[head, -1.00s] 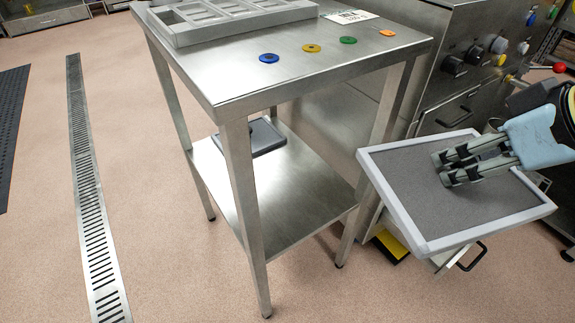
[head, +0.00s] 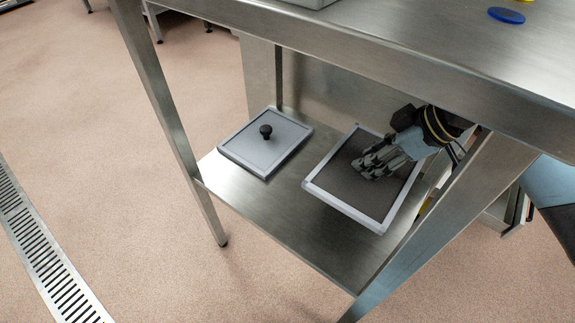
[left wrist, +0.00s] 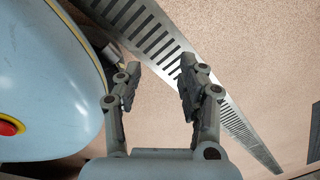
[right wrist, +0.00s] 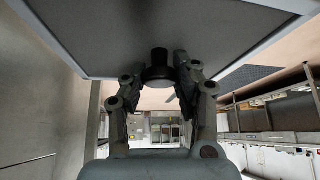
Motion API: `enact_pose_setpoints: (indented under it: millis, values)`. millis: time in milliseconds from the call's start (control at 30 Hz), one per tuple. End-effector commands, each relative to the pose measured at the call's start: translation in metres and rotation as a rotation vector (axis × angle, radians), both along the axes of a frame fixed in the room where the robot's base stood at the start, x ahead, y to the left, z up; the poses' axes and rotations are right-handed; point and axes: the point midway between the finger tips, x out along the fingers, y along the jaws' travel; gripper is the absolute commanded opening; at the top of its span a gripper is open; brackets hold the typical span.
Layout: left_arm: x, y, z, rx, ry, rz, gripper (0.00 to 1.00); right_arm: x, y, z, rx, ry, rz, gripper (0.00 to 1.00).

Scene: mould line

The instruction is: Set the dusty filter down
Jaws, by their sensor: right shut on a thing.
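The dusty filter (head: 350,192), a dark grey panel in a light frame, is over the right part of the table's lower shelf (head: 285,215). It lies about level; I cannot tell whether it touches the shelf. My right gripper (head: 372,168) reaches in under the tabletop and is shut on the filter's knob. In the right wrist view the black knob (right wrist: 158,68) is between the fingers, against the panel (right wrist: 130,25). My left gripper (left wrist: 157,78) is open and empty above the floor.
A second, lighter filter (head: 255,152) with a black knob lies on the shelf's left part, with a narrow gap between the two. The steel tabletop (head: 420,50) is close above my right arm. A table leg (head: 440,225) stands near the right side. A floor drain (head: 45,250) runs at left.

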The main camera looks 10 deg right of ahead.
Motion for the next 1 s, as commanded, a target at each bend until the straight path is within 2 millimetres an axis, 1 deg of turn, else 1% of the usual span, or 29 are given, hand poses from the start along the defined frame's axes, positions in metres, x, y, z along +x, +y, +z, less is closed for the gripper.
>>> enact_pose_setpoints:
  millis: [33, 167, 200, 267, 367, 400, 467, 533, 567, 667, 833, 900, 1000]
  values:
    - [-0.005, -0.001, -0.002, -0.001, 0.007, 0.001, 0.4, 0.0, -0.001, -0.005, 0.001, -0.001, 0.004, 0.0]
    - [-0.012, -0.003, -0.003, -0.004, 0.02, 0.003, 0.4, 0.001, -0.002, -0.009, 0.001, -0.002, 0.009, 0.0]
    - [-0.014, -0.005, -0.005, -0.005, 0.024, 0.004, 0.4, 0.001, -0.002, -0.013, 0.002, -0.001, 0.009, 0.0]
    - [-0.019, -0.007, -0.009, -0.009, 0.034, 0.006, 0.4, 0.0, -0.002, -0.024, 0.003, 0.0, 0.008, 0.0]
    - [-0.022, -0.01, -0.018, -0.011, 0.045, 0.007, 0.4, 0.0, -0.002, -0.047, 0.002, 0.003, 0.007, 0.0]
    - [-0.02, -0.01, -0.02, -0.01, 0.044, 0.007, 0.4, 0.0, -0.002, -0.055, 0.002, 0.003, 0.007, 0.0]
    - [-0.014, -0.009, -0.021, -0.009, 0.04, 0.006, 0.4, 0.0, -0.002, -0.065, 0.002, 0.001, 0.007, 0.0]
    - [0.006, 0.0, -0.016, 0.002, 0.021, -0.003, 0.4, 0.0, -0.002, -0.069, 0.002, 0.0, 0.008, 0.0]
    - [0.011, 0.001, -0.015, 0.003, 0.017, -0.004, 0.4, 0.001, -0.002, -0.07, 0.002, -0.002, 0.007, 0.0]
    - [0.02, -0.001, -0.013, 0.002, 0.016, -0.005, 0.4, 0.0, -0.002, -0.079, 0.002, -0.001, 0.007, 0.0]
    - [0.046, -0.008, -0.005, -0.003, 0.007, -0.009, 0.4, 0.0, -0.002, -0.101, 0.003, 0.0, 0.007, 0.0]
    - [0.052, -0.009, -0.001, -0.004, 0.007, -0.01, 0.4, 0.0, -0.002, -0.106, 0.001, 0.0, 0.008, 0.0]
    - [0.056, -0.011, 0.002, -0.005, 0.006, -0.012, 0.4, 0.0, -0.002, -0.108, 0.001, -0.002, 0.009, 0.0]
